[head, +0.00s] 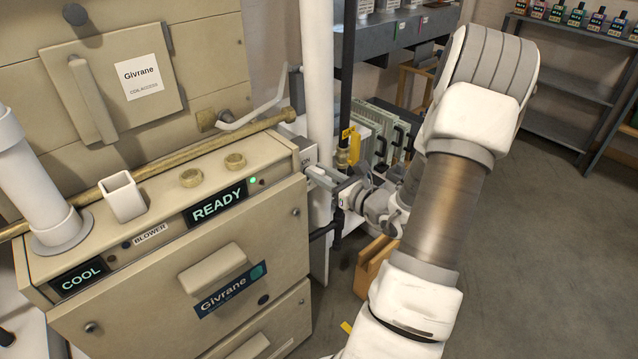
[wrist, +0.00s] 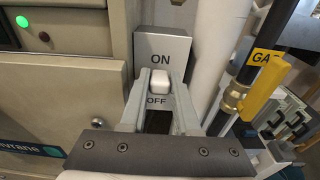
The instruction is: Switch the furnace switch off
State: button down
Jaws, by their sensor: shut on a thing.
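The furnace switch is a grey box (wrist: 163,48) with ON printed above and OFF below. In the wrist view its white toggle (wrist: 159,79) sits between the two labels, with the OFF label visible just below it. I cannot tell which way it is thrown. My gripper (wrist: 160,88) has a finger on each side of the toggle and is shut on it. In the head view my gripper (head: 318,178) reaches the furnace's right side, and its fingers and arm hide most of the switch. The furnace (head: 255,225) shows a READY display (head: 217,201) and a lit green light (head: 253,181).
A white vertical pipe (head: 318,70) stands close right of the switch. A dark gas pipe with a yellow valve handle (wrist: 264,90) is beside it. A brass-coloured pipe (head: 190,148) crosses the furnace top. Open floor (head: 540,250) lies to the right.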

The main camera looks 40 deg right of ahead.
jog(key=shift+w+f+t+y+b, duration=0.1)
jog(key=shift+f+t+b, duration=0.5)
jog(key=shift+t+b, duration=0.9)
jog(key=shift+f+t+y+b, duration=0.1)
jog(key=shift+f+t+b, duration=0.5)
jog(key=shift+t+b, duration=0.9)
jog(key=shift+w+f+t+y+b, duration=0.1)
jog(key=shift+f+t+b, duration=0.5)
jog(key=shift+t+b, duration=0.85)
jog(key=shift+b, duration=0.35)
jog(key=c, duration=0.6)
grip_release()
jog(key=shift+c, duration=0.2)
jog(key=p+v, duration=0.2)
jog(key=v, duration=1.5)
jog(key=shift+s, duration=0.35)
